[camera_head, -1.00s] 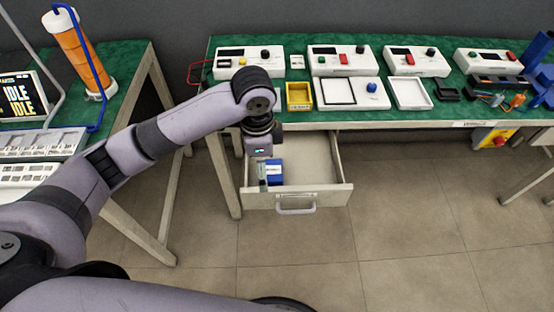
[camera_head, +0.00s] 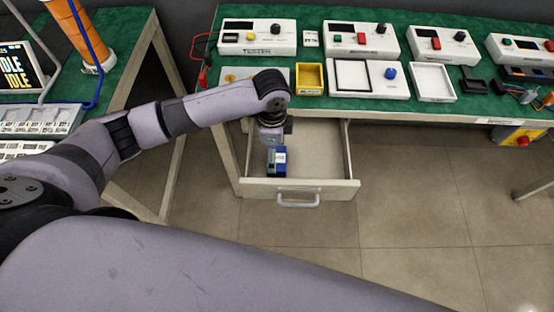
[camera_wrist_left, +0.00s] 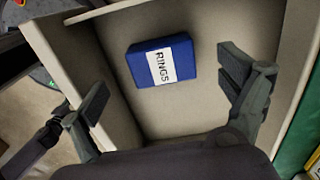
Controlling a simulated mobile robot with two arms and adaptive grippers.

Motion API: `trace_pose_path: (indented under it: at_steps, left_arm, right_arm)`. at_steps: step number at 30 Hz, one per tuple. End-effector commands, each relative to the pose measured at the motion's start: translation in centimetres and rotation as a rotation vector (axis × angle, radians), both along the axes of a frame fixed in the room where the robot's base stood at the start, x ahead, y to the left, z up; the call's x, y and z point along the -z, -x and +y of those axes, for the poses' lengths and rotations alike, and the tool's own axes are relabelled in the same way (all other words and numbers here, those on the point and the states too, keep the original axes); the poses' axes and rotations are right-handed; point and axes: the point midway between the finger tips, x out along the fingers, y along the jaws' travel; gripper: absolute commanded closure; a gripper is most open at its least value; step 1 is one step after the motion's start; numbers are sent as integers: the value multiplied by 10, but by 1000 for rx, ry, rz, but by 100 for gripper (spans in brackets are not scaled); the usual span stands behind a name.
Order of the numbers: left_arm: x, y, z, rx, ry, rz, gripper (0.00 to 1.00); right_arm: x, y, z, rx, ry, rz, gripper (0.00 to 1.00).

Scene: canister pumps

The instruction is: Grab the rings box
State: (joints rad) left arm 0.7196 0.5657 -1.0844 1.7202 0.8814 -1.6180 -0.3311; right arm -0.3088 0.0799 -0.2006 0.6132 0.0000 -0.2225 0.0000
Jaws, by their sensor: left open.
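The rings box is a blue box (camera_wrist_left: 161,61) with a white "RINGS" label. It lies in the open drawer (camera_head: 325,168), and in the head view the blue box (camera_head: 277,160) shows in the drawer's left part. My left gripper (camera_wrist_left: 168,105) is open in the wrist view, one finger on each side of the box's place in the picture. The box appears beyond the fingertips with clear space to both, and nothing is between the fingers. In the head view my left wrist hangs above the drawer and hides part of the box's surroundings. My right gripper is not seen.
The drawer walls stand close around my left fingers. The green workbench (camera_head: 480,105) above the drawer carries white tester units (camera_head: 257,37), a yellow tray (camera_head: 310,78) and a white tray (camera_head: 432,82). The drawer's right side is empty.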

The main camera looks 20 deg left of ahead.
Motion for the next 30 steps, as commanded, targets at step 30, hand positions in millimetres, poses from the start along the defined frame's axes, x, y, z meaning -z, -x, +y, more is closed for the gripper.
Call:
trace_pose_path:
  at_steps: [30]
  left_arm:
    - [61,0,3,1,0,-1,19]
  right_arm:
    - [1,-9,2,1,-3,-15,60]
